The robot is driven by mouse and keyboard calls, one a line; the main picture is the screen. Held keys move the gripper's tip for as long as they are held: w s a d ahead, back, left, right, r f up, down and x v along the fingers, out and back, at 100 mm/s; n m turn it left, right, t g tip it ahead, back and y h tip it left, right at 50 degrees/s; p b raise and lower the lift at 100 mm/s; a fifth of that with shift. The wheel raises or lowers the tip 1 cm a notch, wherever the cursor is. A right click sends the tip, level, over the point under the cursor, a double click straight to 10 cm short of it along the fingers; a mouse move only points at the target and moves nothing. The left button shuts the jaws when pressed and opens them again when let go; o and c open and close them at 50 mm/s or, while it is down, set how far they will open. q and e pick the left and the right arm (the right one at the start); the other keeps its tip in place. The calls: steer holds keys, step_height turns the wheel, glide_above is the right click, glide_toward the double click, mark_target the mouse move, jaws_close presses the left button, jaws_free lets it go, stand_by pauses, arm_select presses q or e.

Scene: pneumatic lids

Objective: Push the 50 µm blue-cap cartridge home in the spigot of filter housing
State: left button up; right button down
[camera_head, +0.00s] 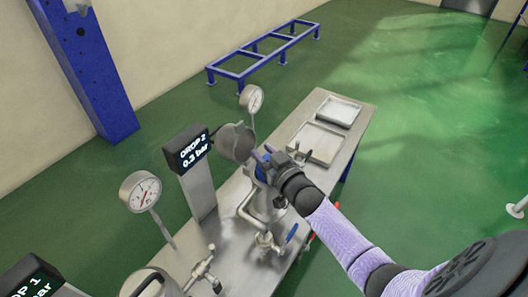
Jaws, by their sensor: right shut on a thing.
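My right gripper (266,160) reaches in from the lower right over the far filter housing on the steel bench. It is shut on the blue-cap cartridge (262,173), of which only a little blue shows beside the jaws. The housing's grey round lid (235,142) stands swung open to the left of the gripper. The housing body and its spigot are mostly hidden behind my gripper and wrist, so I cannot tell how deep the cartridge sits. A display (188,150) beside it reads "DROP 2 0.3 bar". My left gripper is not in view.
Two shallow steel trays (316,157) lie at the bench's far end. Pressure gauges (140,191) stand on stems. Pipes and a blue-handled valve (291,233) sit below the gripper. Another housing (150,284) is at the bottom edge. A low blue frame (262,58) stands behind.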

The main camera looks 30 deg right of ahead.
steer(key=shift+c, duration=2.4)
jaws_free()
steer(key=shift+o, duration=1.1)
steer(key=shift+s, duration=0.1)
steer(key=s+p, duration=0.4)
steer(key=s, duration=0.5)
steer(key=shift+s, duration=0.35)
